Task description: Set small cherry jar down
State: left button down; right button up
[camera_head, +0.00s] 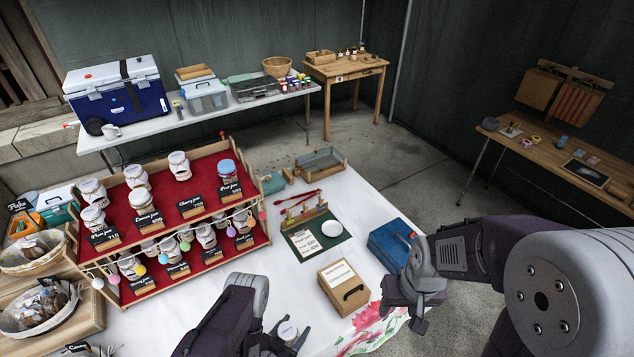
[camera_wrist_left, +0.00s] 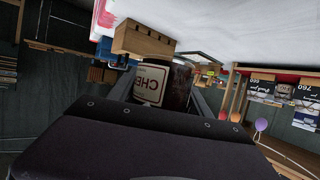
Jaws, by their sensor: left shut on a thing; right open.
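The small cherry jar shows in the left wrist view (camera_wrist_left: 178,85) as a dark jar with a white label reading "CHE". In the head view only its pale lid (camera_head: 287,330) shows clearly. My left gripper (camera_head: 284,338) is shut on it, over the near part of the white-clothed table (camera_head: 295,260). I cannot tell whether the jar touches the cloth. My right gripper (camera_head: 418,312) is open and empty, near the table's right edge. The red two-tier display stand (camera_head: 160,210) holds several jars behind small black signs, one of them reading "Cherry jam" (camera_head: 190,206).
Baskets (camera_head: 30,252) stand at the left. White cloth lies clear between stand and wooden box.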

pick_arm(q)
jog(key=b, duration=0.1)
jog(key=f, duration=0.1)
jog(key=s+f+b, duration=0.1)
jog(key=shift+a+f+b, duration=0.2)
jog(key=shift+a+b, duration=0.05)
jog(key=shift+b, duration=0.05)
jog(key=f+b, duration=0.1)
jog(key=f, duration=0.1)
jog(key=w+f+b, duration=0.1)
jog(key=f+b, duration=0.2)
jog(key=b, duration=0.1)
jog(key=shift+w+d+f, duration=0.15)
jog(key=shift+d+f, duration=0.2)
jog(key=shift+f, duration=0.05)
jog(key=shift+f+b, duration=0.15)
jog(key=shift+b, duration=0.25)
jog(key=shift+s+a+r, duration=0.15)
jog(key=shift+s+r, duration=0.1)
jog(key=shift+w, duration=0.15)
